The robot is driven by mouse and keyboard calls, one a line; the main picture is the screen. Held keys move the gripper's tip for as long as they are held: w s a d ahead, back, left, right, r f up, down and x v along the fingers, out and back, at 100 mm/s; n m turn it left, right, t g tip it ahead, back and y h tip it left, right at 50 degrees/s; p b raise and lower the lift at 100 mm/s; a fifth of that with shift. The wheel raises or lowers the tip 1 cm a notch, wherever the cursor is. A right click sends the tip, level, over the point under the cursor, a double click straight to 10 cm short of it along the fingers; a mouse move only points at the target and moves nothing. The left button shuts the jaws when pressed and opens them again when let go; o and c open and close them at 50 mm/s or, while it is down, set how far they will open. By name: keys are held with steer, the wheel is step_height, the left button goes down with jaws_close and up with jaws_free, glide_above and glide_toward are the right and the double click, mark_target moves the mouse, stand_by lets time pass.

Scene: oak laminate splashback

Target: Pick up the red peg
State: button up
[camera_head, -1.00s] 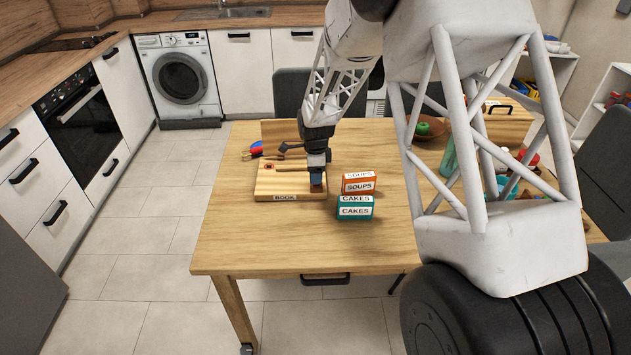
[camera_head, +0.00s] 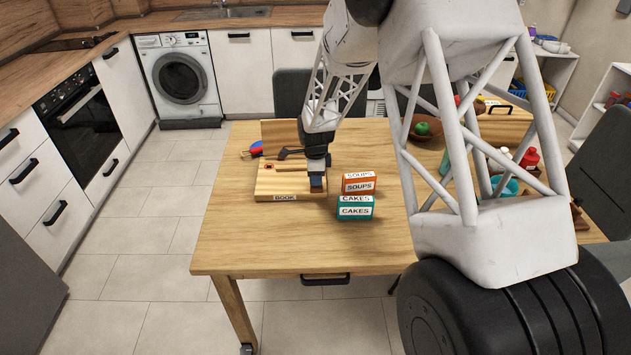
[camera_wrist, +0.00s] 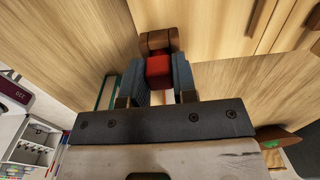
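The red peg (camera_wrist: 158,68) shows in the wrist view between the two blue-grey fingers of my gripper (camera_wrist: 159,76). Both fingers appear to press against its sides. A brown block (camera_wrist: 158,40) sits just beyond the peg at the fingertips; I cannot tell whether the two are joined. In the head view my gripper (camera_head: 316,184) points down by the right edge of the wooden board labelled BOOK (camera_head: 284,190). The peg is not clearly seen there.
An orange SOUPS box (camera_head: 358,184) and a teal CAKES box (camera_head: 355,208) stand close to the right of my gripper. Dark utensils (camera_head: 291,153) lie behind it. A bowl (camera_head: 424,130) is farther right. The table's front left (camera_head: 255,240) is clear.

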steer(key=c, duration=0.4)
steer(key=shift+r, duration=0.15)
steer(key=shift+r, duration=0.4)
step_height(320, 180, up, 3)
steer(key=shift+s+f, duration=0.15)
steer(key=s+d, duration=0.1)
steer(key=s, duration=0.4)
steer(key=s+d+r, duration=0.1)
steer(key=s, duration=0.4)
steer(key=s+d, duration=0.1)
steer(key=s, duration=0.4)
steer(key=shift+s+r, duration=0.15)
steer(key=shift+s, duration=0.05)
steer(key=w+a, duration=0.6)
steer(key=w, duration=0.3)
steer(key=w+a+r, duration=0.1)
steer(key=w+a, duration=0.6)
steer(key=w, duration=0.3)
steer(key=w+a+r, duration=0.1)
steer(key=w+a, duration=0.5)
steer(key=w, duration=0.3)
steer(key=shift+w+a, duration=0.2)
steer(key=shift+w, duration=0.05)
